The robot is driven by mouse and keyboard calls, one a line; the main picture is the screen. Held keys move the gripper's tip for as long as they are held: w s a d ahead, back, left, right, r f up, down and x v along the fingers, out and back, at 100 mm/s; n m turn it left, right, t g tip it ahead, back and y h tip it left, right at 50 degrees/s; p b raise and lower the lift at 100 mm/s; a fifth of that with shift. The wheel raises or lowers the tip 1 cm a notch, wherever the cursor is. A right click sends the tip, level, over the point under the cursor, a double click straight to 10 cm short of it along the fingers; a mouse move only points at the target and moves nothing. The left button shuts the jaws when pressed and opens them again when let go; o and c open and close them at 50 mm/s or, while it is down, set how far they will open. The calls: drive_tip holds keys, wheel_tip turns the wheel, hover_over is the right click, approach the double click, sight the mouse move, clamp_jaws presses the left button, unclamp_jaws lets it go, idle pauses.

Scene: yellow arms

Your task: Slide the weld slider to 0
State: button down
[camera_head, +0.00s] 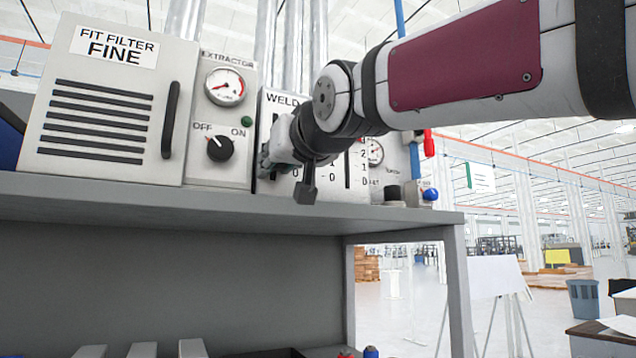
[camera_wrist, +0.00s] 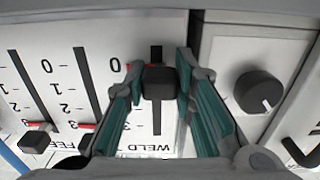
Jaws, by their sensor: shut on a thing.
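The weld panel (camera_head: 361,188) stands on the shelf, with its WELD label showing in the head view. My arm and gripper (camera_head: 275,153) cover much of it and hide the weld slider there. The wrist view shows the panel upside down, with WELD at the bottom and 0 towards the top. The black weld slider knob (camera_wrist: 159,82) sits on its vertical slot, about level with the 0 mark. A red mark shows beside that 0. My gripper (camera_wrist: 156,80) has its two fingers around the knob, shut on it.
Two more slots lie left of the weld slot in the wrist view, one with a black knob (camera_wrist: 35,142). The extractor dial (camera_wrist: 257,92) is on the right. In the head view, the fit filter box (camera_head: 105,110) stands left, and a gauge (camera_head: 375,152) stands right.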

drive_tip(key=shift+w+f, duration=0.1)
drive_tip(key=shift+f, duration=0.35)
drive_tip(key=c, duration=1.6)
unclamp_jaws()
drive_tip(key=shift+r, duration=0.15)
drive_tip(key=shift+s+d, duration=0.15)
drive_tip(key=shift+s, duration=0.2)
drive_tip(key=v, duration=1.1)
drive_tip(key=shift+s, duration=0.2)
